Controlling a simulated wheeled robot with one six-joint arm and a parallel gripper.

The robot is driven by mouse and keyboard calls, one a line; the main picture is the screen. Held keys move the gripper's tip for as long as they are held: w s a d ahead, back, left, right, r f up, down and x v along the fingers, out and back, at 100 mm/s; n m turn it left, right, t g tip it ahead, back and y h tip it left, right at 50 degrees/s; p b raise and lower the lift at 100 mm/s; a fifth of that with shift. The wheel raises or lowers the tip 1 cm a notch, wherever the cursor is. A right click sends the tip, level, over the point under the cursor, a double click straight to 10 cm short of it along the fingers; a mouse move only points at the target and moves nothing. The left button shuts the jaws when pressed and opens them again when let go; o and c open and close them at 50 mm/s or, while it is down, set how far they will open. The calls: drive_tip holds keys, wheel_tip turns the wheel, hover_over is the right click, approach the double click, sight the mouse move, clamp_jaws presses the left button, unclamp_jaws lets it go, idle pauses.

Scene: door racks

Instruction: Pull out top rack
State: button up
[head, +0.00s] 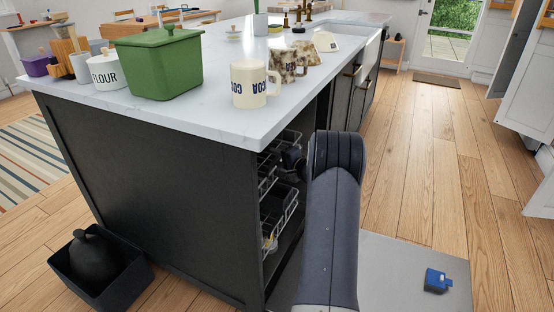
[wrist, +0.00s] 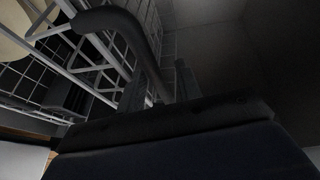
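The top rack (head: 266,166) is a light wire rack in the open side of the dark kitchen island. Its wire bars fill the left of the wrist view (wrist: 92,52). My gripper (head: 292,158) is dark and at the front of this rack, partly hidden by my arm. In the wrist view its two fingers (wrist: 160,90) stand apart. A thick dark curved bar (wrist: 112,20) passes close to the fingers. I cannot tell whether they touch it or the wires.
A lower wire rack (head: 285,212) with items sits below. A white counter (head: 208,112) overhangs the racks, with a cocoa mug (head: 250,88) near its edge. A grey mat (head: 395,265) with a blue object (head: 437,281) lies at right. Wooden floor (head: 425,150) is clear beyond.

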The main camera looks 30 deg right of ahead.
drive_tip(key=shift+c, duration=0.4)
clamp_jaws()
